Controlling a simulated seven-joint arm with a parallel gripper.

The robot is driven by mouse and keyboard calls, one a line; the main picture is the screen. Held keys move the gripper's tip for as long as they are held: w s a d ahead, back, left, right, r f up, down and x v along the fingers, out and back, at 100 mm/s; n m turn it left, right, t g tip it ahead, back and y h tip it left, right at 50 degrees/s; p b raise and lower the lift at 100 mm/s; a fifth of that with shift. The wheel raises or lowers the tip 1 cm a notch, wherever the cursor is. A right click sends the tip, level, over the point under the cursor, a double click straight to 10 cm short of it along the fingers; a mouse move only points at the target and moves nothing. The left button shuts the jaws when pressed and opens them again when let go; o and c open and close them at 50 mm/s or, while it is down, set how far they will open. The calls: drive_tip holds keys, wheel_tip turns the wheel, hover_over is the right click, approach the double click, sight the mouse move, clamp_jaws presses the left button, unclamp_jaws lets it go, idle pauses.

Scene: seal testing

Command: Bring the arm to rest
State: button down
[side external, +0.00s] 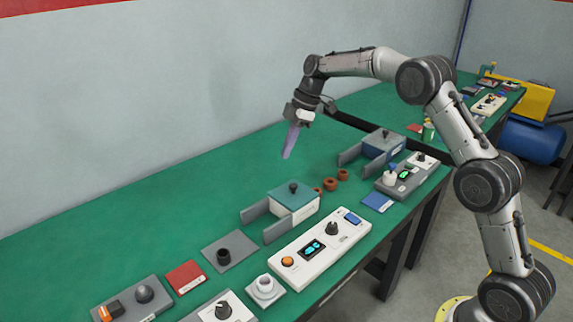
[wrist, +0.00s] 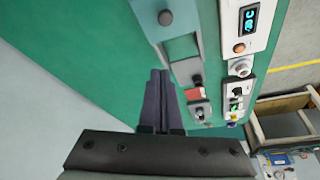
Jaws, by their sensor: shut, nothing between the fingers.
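My gripper (side external: 290,141) hangs above the green table (side external: 110,215), with its purple fingers pointing down and slightly left. The fingers are shut with nothing between them, and they touch nothing. In the wrist view my gripper (wrist: 160,85) also shows its two fingers side by side. A grey box with a green lid and black knob (side external: 293,200) stands on the table below and in front of it.
A white panel with a blue display (side external: 320,250) lies along the front edge. Several brown rings (side external: 330,184) and a blue-grey box (side external: 383,143) stand to the right. Red (side external: 185,277) and grey (side external: 210,255) plates lie at front left. The back-left table is clear.

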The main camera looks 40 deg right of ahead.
drive_tip(key=s+a+r+n+t, duration=0.1)
drive_tip(key=s+a+r, duration=0.1)
drive_tip(key=r, duration=0.4)
drive_tip(key=s+a+r+t, duration=0.1)
drive_tip(key=s+a+r, duration=0.15)
drive_tip(key=r, duration=0.45)
drive_tip(key=s+a+r+m+t+h, duration=0.1)
drive_tip(key=s+r, duration=0.2)
drive_tip(key=s, duration=0.4)
drive_tip(key=s+a+r+m, duration=0.1)
drive_tip(key=s+r, duration=0.3)
drive_tip(key=s, duration=0.3)
drive_tip(key=s+f+m+t+h, duration=0.1)
drive_tip(key=s+f+m, duration=0.25)
drive_tip(key=s, duration=1.05)
drive_tip(key=s+d+f+m+h, duration=0.1)
drive_tip(key=s+d+f+m, duration=0.1)
drive_tip(key=s+f+m, duration=0.6)
drive_tip(key=shift+d+f+h, duration=0.2)
drive_tip(key=shift+f+h, duration=0.1)
drive_tip(key=shift+f, duration=0.5)
